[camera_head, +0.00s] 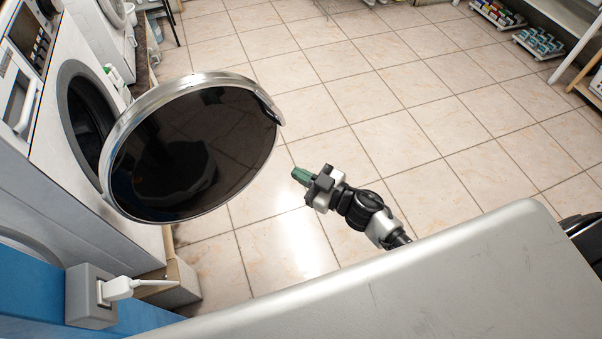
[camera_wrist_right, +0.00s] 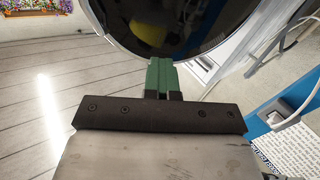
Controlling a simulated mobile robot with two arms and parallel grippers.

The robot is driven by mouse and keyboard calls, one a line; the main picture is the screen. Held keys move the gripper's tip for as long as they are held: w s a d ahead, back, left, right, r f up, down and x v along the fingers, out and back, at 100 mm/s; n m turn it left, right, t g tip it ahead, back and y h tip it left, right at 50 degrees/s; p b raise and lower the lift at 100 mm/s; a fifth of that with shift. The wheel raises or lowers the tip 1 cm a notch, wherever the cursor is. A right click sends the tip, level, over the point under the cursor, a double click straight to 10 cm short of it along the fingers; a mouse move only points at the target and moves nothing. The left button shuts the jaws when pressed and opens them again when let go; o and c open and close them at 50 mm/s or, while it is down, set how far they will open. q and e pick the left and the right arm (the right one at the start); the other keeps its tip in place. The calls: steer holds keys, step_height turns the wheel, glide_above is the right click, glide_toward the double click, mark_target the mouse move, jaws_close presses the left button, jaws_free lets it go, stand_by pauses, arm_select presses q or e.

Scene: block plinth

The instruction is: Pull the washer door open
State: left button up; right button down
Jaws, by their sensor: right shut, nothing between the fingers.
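The washer (camera_head: 50,110) stands at the left in the head view. Its round door (camera_head: 190,155), dark glass in a silver rim, is swung out wide from the dark opening (camera_head: 88,115). The door also shows at the top of the right wrist view (camera_wrist_right: 165,25). My right gripper (camera_head: 299,175) has green fingertips and is to the right of the door, near its lower right rim. Its fingers are together and empty; they also show in the right wrist view (camera_wrist_right: 160,75), just below the door rim. I cannot tell whether they touch the rim. My left gripper is not in view.
A grey metal surface (camera_head: 400,285) fills the bottom of the head view. A white plug in a grey socket box (camera_head: 90,295) is at lower left on a blue panel. Tiled floor (camera_head: 400,85) is open beyond the door. Shelves with goods (camera_head: 540,42) stand at upper right.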

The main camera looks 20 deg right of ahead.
stand_by(0.6)
steer(key=c, duration=1.3)
jaws_free()
steer(key=shift+b+v, duration=1.2)
steer(key=shift+v, duration=4.2)
